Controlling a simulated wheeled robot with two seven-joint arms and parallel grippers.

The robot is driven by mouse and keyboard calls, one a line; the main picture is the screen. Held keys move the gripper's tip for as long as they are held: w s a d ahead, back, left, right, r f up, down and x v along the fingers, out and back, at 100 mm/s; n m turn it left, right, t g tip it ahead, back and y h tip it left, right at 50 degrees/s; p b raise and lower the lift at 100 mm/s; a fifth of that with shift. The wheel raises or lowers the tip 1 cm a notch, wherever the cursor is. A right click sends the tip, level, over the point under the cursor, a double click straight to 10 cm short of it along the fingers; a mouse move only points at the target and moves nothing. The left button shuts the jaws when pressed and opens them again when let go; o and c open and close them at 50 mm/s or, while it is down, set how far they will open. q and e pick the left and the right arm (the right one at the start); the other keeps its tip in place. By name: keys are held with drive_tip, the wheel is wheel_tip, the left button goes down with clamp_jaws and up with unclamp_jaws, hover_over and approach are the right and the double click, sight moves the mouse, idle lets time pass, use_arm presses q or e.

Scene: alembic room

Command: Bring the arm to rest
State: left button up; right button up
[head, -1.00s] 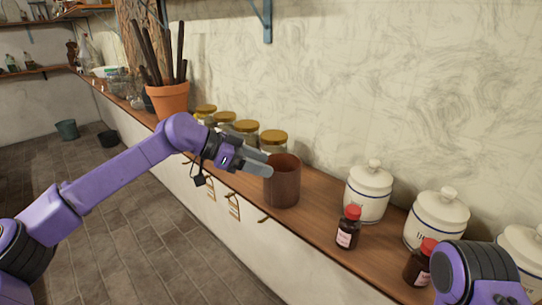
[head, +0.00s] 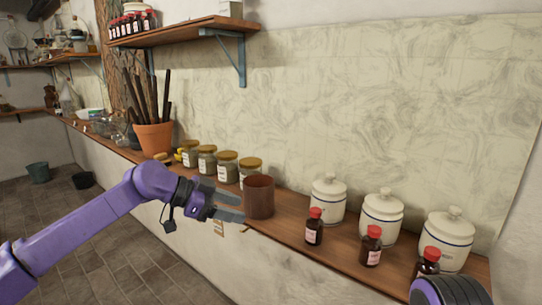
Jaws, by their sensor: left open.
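My left arm comes in from the left in the head view. Its gripper (head: 228,206) is open and empty, with the fingers apart and pointing right. The gripper is just left of a brown cylindrical cup (head: 259,197) that stands upright on the wooden counter (head: 283,218). The fingertips overlap the cup's left side in the picture or come close to it; I cannot tell if they touch. Part of my right arm shows at the lower right corner, and its gripper is out of view.
Several jars with yellow lids (head: 227,168) and a terracotta pot (head: 154,139) of dark sticks stand left of the cup. White lidded canisters (head: 381,217) and red-capped bottles (head: 314,227) stand right. A wall shelf (head: 180,30) hangs above. Floor lies open at lower left.

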use_arm(q)
drive_tip(key=s+f+m+y, duration=0.4)
drive_tip(key=f+m, duration=0.5)
drive_tip(key=f, duration=0.3)
drive_tip(key=s+d+f+m+y, duration=0.1)
drive_tip(key=s+f+m+y, duration=0.25)
drive_tip(key=f+m, duration=0.7)
drive_tip(key=s+f+m+y, duration=0.45)
drive_tip(key=f+m, duration=0.35)
drive_tip(key=f, duration=0.5)
drive_tip(key=s+a+f+m+y+b, duration=0.1)
drive_tip(key=s+a+f+m, duration=0.3)
drive_tip(key=s+f+m, duration=0.35)
drive_tip(key=s+a+f+m+b, duration=0.1)
drive_tip(key=s+a+f+m, duration=0.35)
drive_tip(key=s+m, duration=0.45)
drive_tip(key=s+a+f+m+y, duration=0.1)
drive_tip(key=s+a+m, duration=0.4)
drive_tip(key=s+a, duration=0.6)
drive_tip(key=a+y, duration=0.1)
drive_tip(key=a, duration=0.1)
drive_tip(key=shift+a+f+g+b, duration=0.3)
drive_tip(key=shift+b, duration=0.05)
use_arm(e)
drive_tip(key=f, duration=0.3)
drive_tip(key=shift+w, duration=0.4)
